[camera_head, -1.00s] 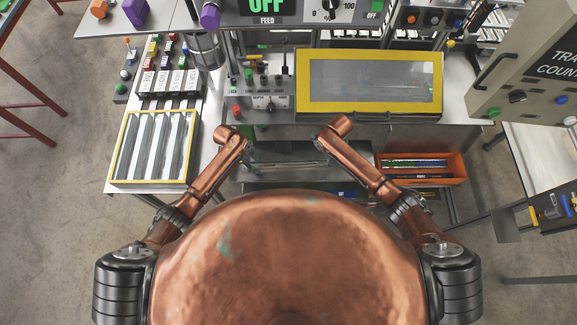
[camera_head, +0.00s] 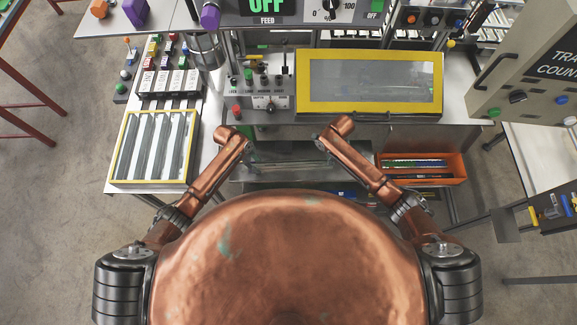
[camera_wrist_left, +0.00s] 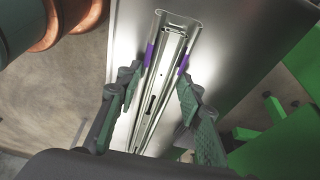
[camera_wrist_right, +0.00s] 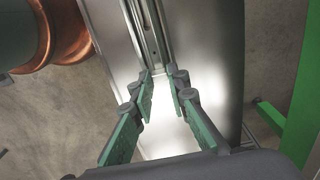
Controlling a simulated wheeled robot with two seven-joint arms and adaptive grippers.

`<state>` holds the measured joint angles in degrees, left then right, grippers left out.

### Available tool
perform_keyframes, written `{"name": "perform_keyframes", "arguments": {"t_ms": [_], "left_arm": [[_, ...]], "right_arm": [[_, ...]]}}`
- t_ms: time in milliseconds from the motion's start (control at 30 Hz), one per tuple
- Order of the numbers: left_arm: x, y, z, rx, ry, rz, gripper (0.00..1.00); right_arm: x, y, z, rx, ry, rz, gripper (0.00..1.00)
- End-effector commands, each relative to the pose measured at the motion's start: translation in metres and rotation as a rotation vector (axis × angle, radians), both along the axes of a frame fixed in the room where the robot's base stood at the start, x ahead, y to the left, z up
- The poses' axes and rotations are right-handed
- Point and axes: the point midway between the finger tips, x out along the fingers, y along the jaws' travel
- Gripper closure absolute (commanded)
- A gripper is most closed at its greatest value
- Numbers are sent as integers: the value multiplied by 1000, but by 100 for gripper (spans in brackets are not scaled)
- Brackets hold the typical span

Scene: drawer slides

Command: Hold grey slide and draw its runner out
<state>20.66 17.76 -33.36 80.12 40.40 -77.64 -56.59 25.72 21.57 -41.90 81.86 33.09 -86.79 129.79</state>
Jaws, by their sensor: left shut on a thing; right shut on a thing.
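The grey slide (camera_wrist_left: 145,112) is a long metal channel with a narrower runner (camera_wrist_left: 168,62) inside it and a purple mark on each side wall. In the left wrist view, my left gripper (camera_wrist_left: 158,80) has its green-padded fingers on both sides of the slide, shut on it. In the right wrist view, the slide's rails (camera_wrist_right: 149,25) come down from the top edge to my right gripper (camera_wrist_right: 161,74), which is shut at their near end. The fingers partly hide what they grip.
A smooth metal surface (camera_wrist_left: 225,45) lies behind the slide. In the head view, a yellow-framed tray (camera_head: 116,150) of long slides is at left, a yellow-framed window (camera_head: 370,108) beyond my right gripper, and an orange bin (camera_head: 455,168) at right.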

Motion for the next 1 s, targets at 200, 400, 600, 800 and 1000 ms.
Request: {"name": "perform_keyframes", "arguments": {"t_ms": [200, 400, 600, 800, 1000], "left_arm": [[1, 3, 0, 4, -1, 1, 95], [1, 4, 0, 6, 0, 1, 95], [1, 4, 0, 7, 0, 1, 95], [1, 5, 0, 8, 0, 2, 95], [1, 5, -1, 9, 0, 2, 95]], "right_arm": [[1, -19, 0, -6, 0, -4, 100], [1, -33, 0, -8, 0, -4, 100], [2, -47, 0, -8, 0, -4, 100], [2, -60, 0, -9, 0, -4, 100], [2, -74, 0, -9, 1, -5, 100]]}}
